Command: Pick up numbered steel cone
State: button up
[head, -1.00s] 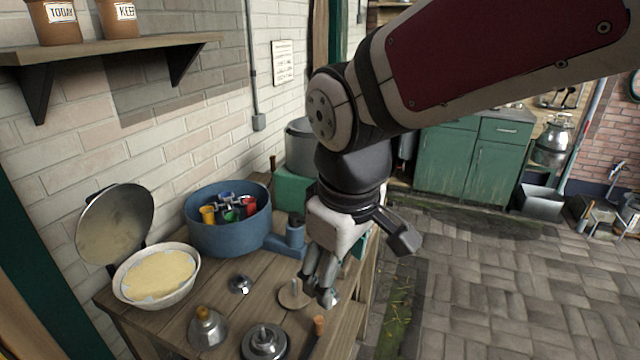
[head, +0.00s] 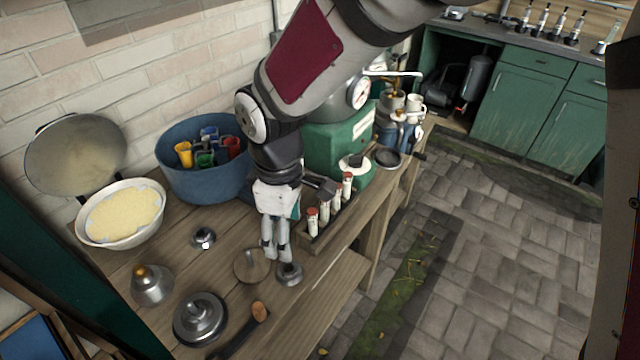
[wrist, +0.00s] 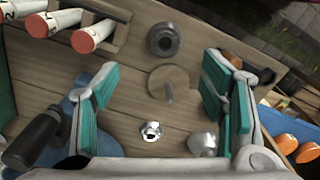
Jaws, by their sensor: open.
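The likely steel cone (head: 151,288) is a silvery tapered piece with a brass-coloured top, standing on the wooden bench at front left. In the wrist view a steel piece (wrist: 202,145), seemingly the same one, shows near the right finger. No number is readable on it. My gripper (head: 276,256) points down over the bench, right of the cone and above a wooden disc with a peg (head: 251,266). In the wrist view my gripper (wrist: 160,78) has its fingers wide apart, with nothing held between them.
A small shiny steel piece (head: 204,238), a dark steel ring piece (head: 289,274) and a round lidded steel piece (head: 200,320) stand nearby. A wooden-handled tool (head: 258,312) lies at the front edge. Red-capped tubes (head: 325,212), a blue tub (head: 200,170) and a white bowl (head: 122,240) surround the area.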

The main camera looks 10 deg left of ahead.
send_over(287, 272)
jog(key=f, duration=0.4)
jog(key=w+f, duration=0.1)
jog(key=shift+d+f, duration=0.4)
jog(key=f, duration=0.2)
jog(key=s+f, duration=0.1)
jog(key=f, duration=0.1)
jog(key=shift+a+p, duration=0.3)
jog(key=shift+a, duration=0.05)
jog(key=shift+f, duration=0.6)
jog(key=shift+c, duration=0.6)
jog(key=c, duration=1.2)
